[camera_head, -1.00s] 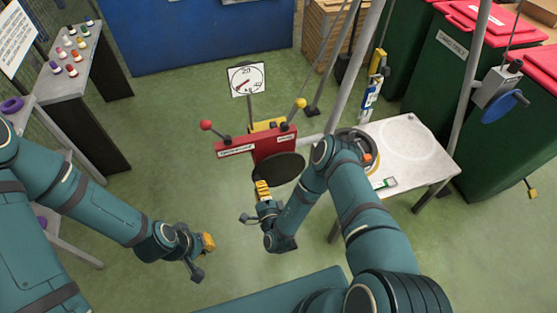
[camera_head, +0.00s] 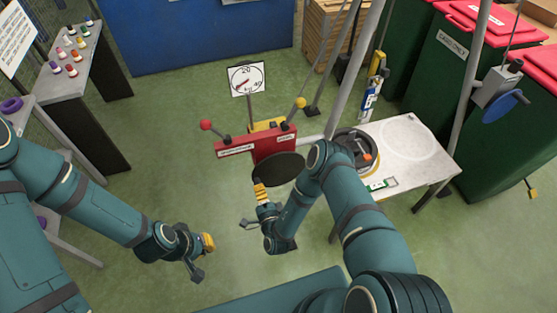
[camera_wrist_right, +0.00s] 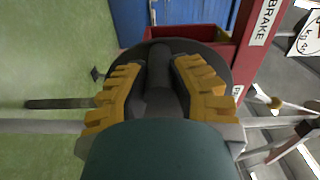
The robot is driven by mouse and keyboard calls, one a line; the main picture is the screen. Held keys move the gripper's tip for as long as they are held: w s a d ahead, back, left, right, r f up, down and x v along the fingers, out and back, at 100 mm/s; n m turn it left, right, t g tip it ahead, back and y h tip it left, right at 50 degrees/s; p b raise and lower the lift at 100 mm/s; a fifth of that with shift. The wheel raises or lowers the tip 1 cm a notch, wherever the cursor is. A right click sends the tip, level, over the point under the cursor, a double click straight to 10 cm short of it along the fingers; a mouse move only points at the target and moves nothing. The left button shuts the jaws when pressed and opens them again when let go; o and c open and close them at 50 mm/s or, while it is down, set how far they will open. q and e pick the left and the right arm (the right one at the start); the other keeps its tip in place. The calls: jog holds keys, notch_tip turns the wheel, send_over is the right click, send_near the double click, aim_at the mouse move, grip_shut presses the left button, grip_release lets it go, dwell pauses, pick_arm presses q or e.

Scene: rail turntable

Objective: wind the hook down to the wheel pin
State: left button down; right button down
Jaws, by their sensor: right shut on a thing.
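My right gripper (camera_head: 260,192) points up at a black disc (camera_head: 278,169) on the front of a red stand (camera_head: 258,143). In the right wrist view its yellow-padded fingers (camera_wrist_right: 158,88) are shut on a dark upright handle (camera_wrist_right: 158,65), with the disc behind it. My left gripper (camera_head: 208,243) hangs over the floor at lower left, away from everything; its jaw gap cannot be made out. A dark wheel-like ring (camera_head: 357,145) with an orange part lies on the pale table, partly behind my right arm. I cannot make out the hook or the pin with certainty.
The red stand has levers with a red knob (camera_head: 206,125) and a yellow knob (camera_head: 300,103); a dial (camera_head: 246,78) stands behind. A grey pole (camera_head: 355,65) rises beside the pale table (camera_head: 425,165). A blue handwheel (camera_head: 498,107) is at right.

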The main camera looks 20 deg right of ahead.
jog(key=shift+f, duration=0.2)
jog(key=shift+d+f+n, duration=0.25)
jog(key=shift+f+n, duration=0.6)
jog(key=shift+n, duration=0.45)
jog(key=shift+d+f+n+b, duration=0.25)
jog(key=shift+f+n, duration=0.15)
jog(key=shift+n, duration=0.15)
jog(key=shift+d+f+n+b, duration=0.15)
jog(key=shift+f+n+b, duration=0.1)
jog(key=shift+f+n, duration=0.25)
jog(key=shift+d+f+n, duration=0.55)
jog(key=shift+f+n, duration=0.1)
jog(key=shift+n, duration=0.6)
